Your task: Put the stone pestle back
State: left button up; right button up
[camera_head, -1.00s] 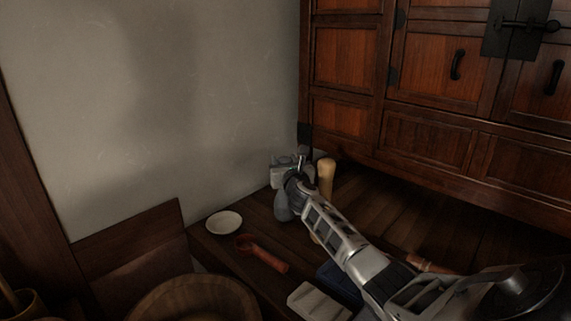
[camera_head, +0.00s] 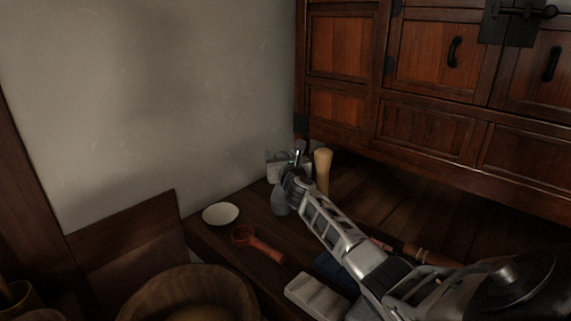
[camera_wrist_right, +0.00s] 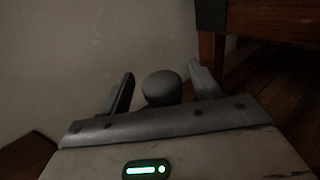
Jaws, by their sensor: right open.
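The stone pestle, a grey rounded piece (camera_head: 281,202), stands on the dark wooden shelf, partly behind my right gripper. In the right wrist view its rounded grey end (camera_wrist_right: 162,87) shows between the two fingers, with a gap on either side. My right gripper (camera_head: 297,160) is open; its fingers also show in the wrist view (camera_wrist_right: 161,92). Its wrist covers the pestle's upper part in the head view. A grey stone block (camera_head: 274,166) shows behind the gripper by the wall. My left gripper is out of view.
A pale wooden cylinder (camera_head: 322,170) stands right beside the gripper. A white dish (camera_head: 220,214), a reddish ladle (camera_head: 258,245) and a pale folded cloth-like block (camera_head: 316,298) lie nearer. A large wooden tub (camera_head: 190,287) stands in front. A wooden cabinet (camera_head: 430,75) rises at right.

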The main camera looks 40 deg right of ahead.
pick_arm(q)
jog(key=p, duration=0.1)
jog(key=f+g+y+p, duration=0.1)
jog(key=p, duration=0.1)
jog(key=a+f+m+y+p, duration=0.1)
jog(key=p, duration=0.1)
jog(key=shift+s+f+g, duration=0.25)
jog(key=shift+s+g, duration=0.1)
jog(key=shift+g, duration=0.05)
pick_arm(e)
jog(key=v, duration=1.1)
jog(key=shift+s+a, duration=0.15)
jog(key=shift+s, duration=0.2)
